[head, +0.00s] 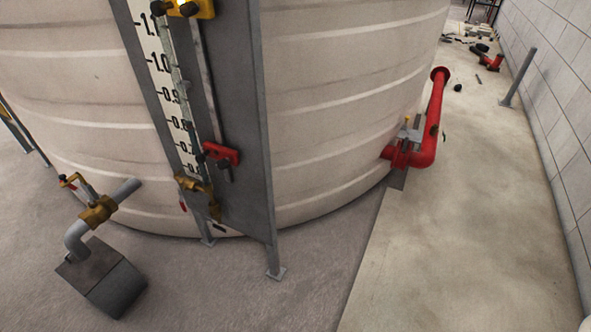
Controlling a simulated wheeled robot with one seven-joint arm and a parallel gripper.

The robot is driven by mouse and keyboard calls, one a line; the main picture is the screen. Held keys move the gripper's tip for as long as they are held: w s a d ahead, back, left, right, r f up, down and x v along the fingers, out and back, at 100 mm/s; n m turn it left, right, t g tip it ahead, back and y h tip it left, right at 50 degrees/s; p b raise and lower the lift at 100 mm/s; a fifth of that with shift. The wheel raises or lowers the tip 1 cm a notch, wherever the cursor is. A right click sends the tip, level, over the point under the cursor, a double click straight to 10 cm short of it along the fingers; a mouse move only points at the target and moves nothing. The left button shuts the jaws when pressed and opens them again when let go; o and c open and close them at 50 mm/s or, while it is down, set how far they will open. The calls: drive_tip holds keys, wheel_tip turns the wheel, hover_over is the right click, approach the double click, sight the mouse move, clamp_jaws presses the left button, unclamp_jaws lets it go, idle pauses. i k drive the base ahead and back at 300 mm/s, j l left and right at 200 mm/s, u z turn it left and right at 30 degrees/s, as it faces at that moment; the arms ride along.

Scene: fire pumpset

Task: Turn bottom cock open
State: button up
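A tall level gauge with a numbered scale (160,62) stands against the large pale tank, left of centre. A brass bottom cock (192,184) sits at the lower end of its sight tube. A smaller brass piece (214,209) hangs just below it, with small red tips close by. I cannot tell from this view how the cock's handle is set. A yellow fitting (199,8) with dark knobs is at the top edge of the gauge. A red fitting (221,154) with dark ends is on the gauge just above the bottom cock. My gripper is not in view.
Another brass valve (98,210) sits on a grey elbow pipe (78,235) above a dark block (101,279), lower left. A grey support plate (250,140) flanks the gauge. A red pipe (428,135) leaves the tank at right.

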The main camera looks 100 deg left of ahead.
sight(181, 199)
drive_tip(key=u, duration=3.35)
drive_tip(key=i+j+u, duration=0.1)
drive_tip(key=j+u, duration=0.2)
drive_tip(key=j, duration=0.1)
